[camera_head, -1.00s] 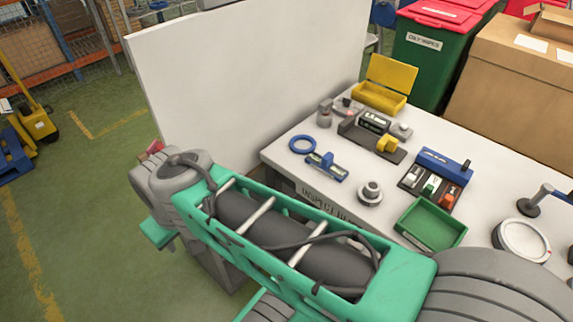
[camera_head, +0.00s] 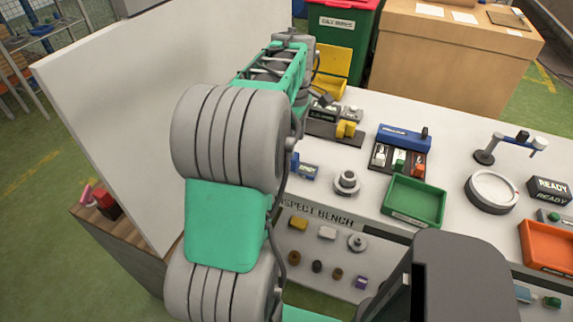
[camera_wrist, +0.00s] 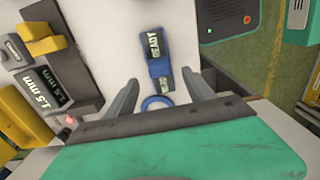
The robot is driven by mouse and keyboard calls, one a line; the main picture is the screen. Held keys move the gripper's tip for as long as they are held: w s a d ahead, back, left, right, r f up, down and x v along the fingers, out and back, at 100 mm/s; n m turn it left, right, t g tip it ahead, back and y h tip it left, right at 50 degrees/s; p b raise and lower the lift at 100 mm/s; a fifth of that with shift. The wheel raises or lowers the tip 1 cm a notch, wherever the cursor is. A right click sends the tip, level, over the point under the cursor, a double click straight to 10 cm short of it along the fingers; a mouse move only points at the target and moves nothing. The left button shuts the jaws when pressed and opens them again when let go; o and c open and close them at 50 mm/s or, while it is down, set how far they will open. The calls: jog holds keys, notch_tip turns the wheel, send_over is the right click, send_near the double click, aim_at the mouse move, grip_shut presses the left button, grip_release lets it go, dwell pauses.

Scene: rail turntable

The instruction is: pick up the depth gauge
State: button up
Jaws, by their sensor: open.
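The likely depth gauge is a blue tool with a READY display (camera_wrist: 155,52), lying on the white bench top. In the wrist view it is upper middle, ahead of and between my fingers. In the head view only its right end (camera_head: 308,170) shows beside my arm. My gripper (camera_wrist: 160,88) is open and empty, its two fingers spread apart over the bench. A blue ring (camera_wrist: 157,101) lies by the tool's near end, between the fingers, partly hidden by my gripper. In the head view my arm hides my fingertips.
A dark fixture with a yellow part (camera_head: 346,129) is near my arm; its display (camera_wrist: 43,88) shows at left in the wrist view. A round grey part (camera_head: 346,183), a green tray (camera_head: 415,201) and a gauge set (camera_head: 402,150) stand rightward. A white panel (camera_head: 150,110) borders the bench at left.

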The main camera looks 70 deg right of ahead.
aim_at(294, 162)
notch_tip(294, 162, down, 6)
jog(key=shift+d+f+p, duration=0.1)
jog(key=shift+f+p, duration=0.1)
jog(key=shift+p, duration=0.25)
jog(key=shift+c, duration=0.3)
grip_shut()
